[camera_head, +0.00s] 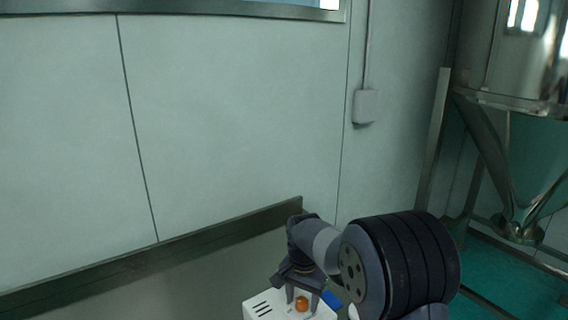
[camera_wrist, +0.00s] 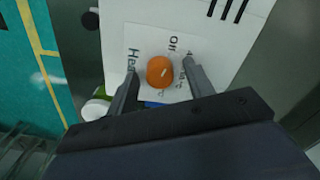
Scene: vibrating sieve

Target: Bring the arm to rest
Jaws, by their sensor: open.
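My gripper (camera_wrist: 160,88) is open in the wrist view, with one finger on each side of an orange round knob (camera_wrist: 160,71). The knob sits on a white panel with printed lettering (camera_wrist: 140,38). I cannot tell whether the fingers touch the panel. In the head view my arm reaches in at the lower right, its gripper (camera_head: 302,292) pointing down over the white box (camera_head: 262,306), with the orange knob (camera_head: 301,303) below and between the fingers. The lower part of the box is cut off by the picture edge.
A steel hopper (camera_head: 520,70) on a frame stands at the right over a green floor (camera_head: 510,280). A pale wall (camera_head: 230,110) with a metal rail (camera_head: 150,262) is behind. A small wall box (camera_head: 365,106) hangs there. Green floor with a yellow line (camera_wrist: 35,40) shows left in the wrist view.

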